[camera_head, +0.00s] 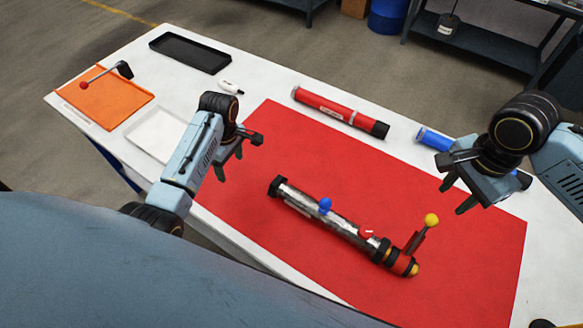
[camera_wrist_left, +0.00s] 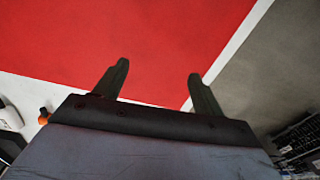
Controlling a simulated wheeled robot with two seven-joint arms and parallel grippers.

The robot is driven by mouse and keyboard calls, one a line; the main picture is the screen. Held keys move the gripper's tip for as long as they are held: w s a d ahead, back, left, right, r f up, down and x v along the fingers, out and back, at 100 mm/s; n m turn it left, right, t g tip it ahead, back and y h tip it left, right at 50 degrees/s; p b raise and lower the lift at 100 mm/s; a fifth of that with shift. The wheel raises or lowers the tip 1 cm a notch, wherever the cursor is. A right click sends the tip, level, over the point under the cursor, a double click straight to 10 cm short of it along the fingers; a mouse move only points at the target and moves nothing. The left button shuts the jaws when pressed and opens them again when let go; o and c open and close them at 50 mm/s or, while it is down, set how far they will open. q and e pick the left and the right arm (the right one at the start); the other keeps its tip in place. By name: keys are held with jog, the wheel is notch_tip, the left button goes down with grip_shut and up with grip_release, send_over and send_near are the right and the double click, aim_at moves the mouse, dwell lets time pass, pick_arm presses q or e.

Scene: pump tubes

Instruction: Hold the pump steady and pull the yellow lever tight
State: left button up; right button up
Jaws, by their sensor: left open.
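The pump (camera_head: 325,215) lies on the red mat (camera_head: 345,165), a silvery cylinder with a black cap at its left end and a blue knob. Its right end is red and black, with a yellow-balled lever (camera_head: 431,220) sticking up. My left gripper (camera_head: 241,160) is open and empty above the mat's left part, up and left of the pump. In the left wrist view its spread fingers (camera_wrist_left: 158,70) have only mat and table edge beyond them. My right gripper (camera_head: 457,195) hangs above and right of the yellow lever, fingers apart and empty, touching nothing.
A red tube (camera_head: 335,111) and a blue tube (camera_head: 433,139) lie behind on the white table. At the left are an orange tray (camera_head: 105,98) with a red-balled lever, a black tray (camera_head: 190,53) and a white tray (camera_head: 155,134). The mat around the pump is clear.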

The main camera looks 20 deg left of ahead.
pick_arm(q)
notch_tip(320, 180, up, 6)
jog(key=m, duration=0.2)
send_over(294, 193)
jog(key=shift+t, duration=0.4)
notch_tip(294, 193, down, 13)
jog(key=shift+r, duration=0.1)
jog(key=shift+c, duration=0.3)
